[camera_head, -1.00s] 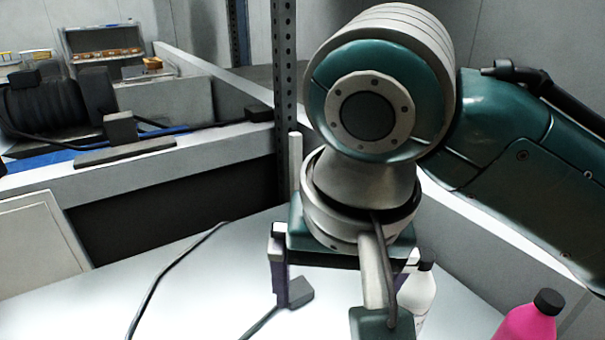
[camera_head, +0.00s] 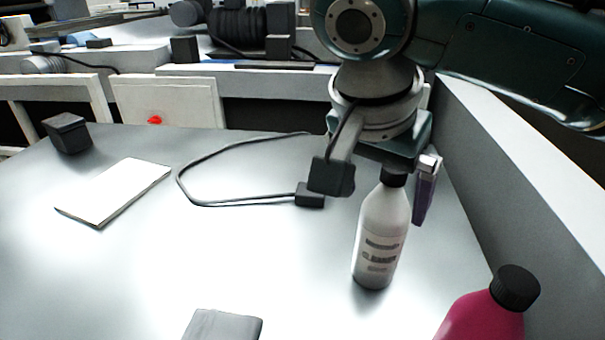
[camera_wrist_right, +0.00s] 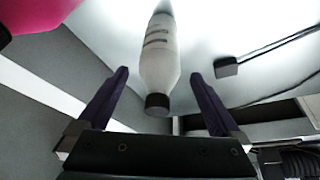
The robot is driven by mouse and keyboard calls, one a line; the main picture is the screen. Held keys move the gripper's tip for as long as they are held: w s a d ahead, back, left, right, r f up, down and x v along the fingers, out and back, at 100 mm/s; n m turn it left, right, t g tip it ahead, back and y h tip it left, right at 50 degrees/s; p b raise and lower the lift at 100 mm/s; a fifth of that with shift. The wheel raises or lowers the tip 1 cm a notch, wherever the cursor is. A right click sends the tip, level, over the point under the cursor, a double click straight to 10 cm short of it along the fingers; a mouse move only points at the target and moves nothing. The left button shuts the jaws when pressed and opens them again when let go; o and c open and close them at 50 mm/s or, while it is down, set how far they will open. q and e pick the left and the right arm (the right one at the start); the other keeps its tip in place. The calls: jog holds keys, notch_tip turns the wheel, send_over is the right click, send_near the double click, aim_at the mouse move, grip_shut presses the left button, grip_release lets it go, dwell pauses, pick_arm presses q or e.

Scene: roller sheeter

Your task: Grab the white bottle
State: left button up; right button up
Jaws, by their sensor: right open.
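The white bottle (camera_head: 382,235) with a black cap and grey label print stands upright on the grey table, right of the middle in the head view. My right gripper (camera_head: 408,205) is above and behind its cap; one purple finger shows to the right of the bottle and the other is hidden. In the right wrist view the gripper (camera_wrist_right: 159,76) is open, with its two purple fingers apart on either side of the bottle (camera_wrist_right: 158,58). The cap points toward the palm, and a gap shows on each side. My left gripper is not in view.
A pink bottle (camera_head: 489,312) with a black cap stands at the front right. A wall (camera_head: 520,170) borders the table's right. A black cable ends in a small block (camera_head: 310,195) left of the white bottle. A white panel (camera_head: 115,191) lies at left; a grey object (camera_head: 222,326) is at the front.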

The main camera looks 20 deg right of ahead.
aim_at(382, 219)
jog(key=x, duration=0.6)
jog(key=shift+w+d+f, duration=0.1)
jog(key=shift+d+f, duration=0.1)
jog(key=shift+f, duration=0.15)
grip_shut()
dwell(0.5)
